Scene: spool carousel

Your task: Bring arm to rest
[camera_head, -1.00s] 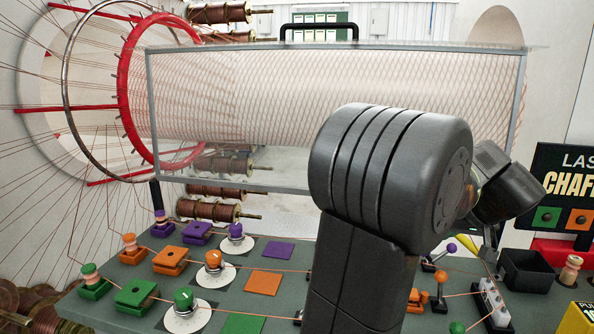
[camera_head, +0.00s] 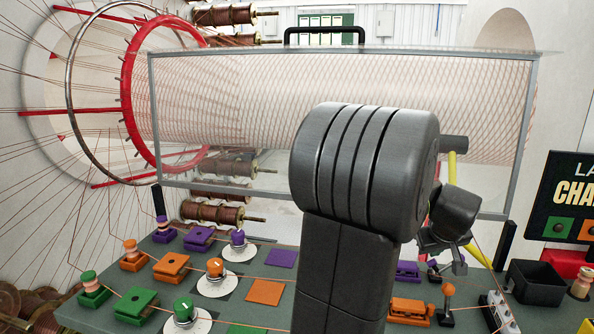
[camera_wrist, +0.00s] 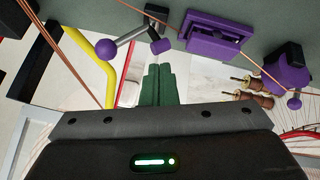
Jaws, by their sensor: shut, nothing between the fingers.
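My arm rises in front of the board in the head view, its large dark joint blocking part of the view. My gripper (camera_head: 460,264) hangs from the wrist right of that joint, over the right part of the board (camera_head: 226,299). In the wrist view my gripper (camera_wrist: 159,68) shows two green fingers pressed together with nothing between them. A purple-knobbed lever (camera_wrist: 108,50) and a purple block (camera_wrist: 215,35) lie just beyond the fingertips in the picture. I cannot tell how far the tips are from them.
Copper strands run across the board past green, orange and purple blocks and knobs. A clear guard (camera_head: 340,57) with a black handle stands behind. A red ring (camera_head: 128,88) is at the left. A black bin (camera_head: 536,284) and a yellow bar (camera_wrist: 92,52) are near my gripper.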

